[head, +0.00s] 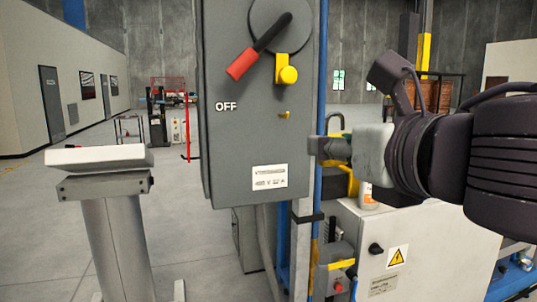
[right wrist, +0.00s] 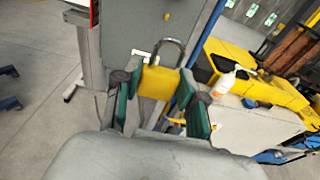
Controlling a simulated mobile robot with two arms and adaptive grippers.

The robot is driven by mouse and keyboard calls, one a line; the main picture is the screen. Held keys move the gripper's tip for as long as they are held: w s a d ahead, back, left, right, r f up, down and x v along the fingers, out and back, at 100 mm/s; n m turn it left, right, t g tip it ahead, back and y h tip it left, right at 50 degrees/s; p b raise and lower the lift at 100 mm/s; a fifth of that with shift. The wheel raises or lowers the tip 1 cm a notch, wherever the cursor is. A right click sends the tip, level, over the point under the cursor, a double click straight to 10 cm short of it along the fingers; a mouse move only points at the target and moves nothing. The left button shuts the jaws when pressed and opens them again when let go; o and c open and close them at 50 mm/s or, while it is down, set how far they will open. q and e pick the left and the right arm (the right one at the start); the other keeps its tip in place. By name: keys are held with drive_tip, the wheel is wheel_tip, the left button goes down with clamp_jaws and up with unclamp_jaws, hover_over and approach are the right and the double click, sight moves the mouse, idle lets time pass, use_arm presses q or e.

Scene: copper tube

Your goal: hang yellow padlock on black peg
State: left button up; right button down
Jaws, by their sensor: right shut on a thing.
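My right gripper (head: 326,148) is beside the right edge of the grey switch box. In the right wrist view its two fingers (right wrist: 160,95) are closed on the sides of the yellow padlock (right wrist: 157,83). The padlock's grey shackle (right wrist: 174,44) points up and away from the fingers, toward the box. In the head view the shackle (head: 335,118) shows above the fingers, and they hide most of the padlock body. I cannot clearly make out the black peg. My left gripper is not in view.
The grey switch box (head: 225,150) has a black lever with a red grip (head: 241,64), a yellow fitting (head: 287,74) and a small brass-coloured part (head: 285,114). A white cabinet (head: 410,235) stands below my right arm. A grey stand (head: 115,225) is at left.

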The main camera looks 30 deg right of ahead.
drive_tip(key=shift+w, duration=0.1)
idle(0.5)
drive_tip(key=w+d+f, duration=0.3)
drive_tip(key=w+f, duration=0.4)
drive_tip(key=f, duration=0.1)
drive_tip(key=w+d+f+n+y, duration=0.1)
drive_tip(key=w+d+f, duration=0.2)
drive_tip(key=w+f, duration=0.4)
drive_tip(key=shift+d+f+y, duration=0.3)
drive_tip(key=shift+d+f, duration=0.1)
drive_tip(key=shift+f, duration=0.05)
drive_tip(key=shift+w+f+t, duration=0.15)
drive_tip(key=shift+f+t, duration=0.05)
drive_tip(key=shift+t, duration=0.1)
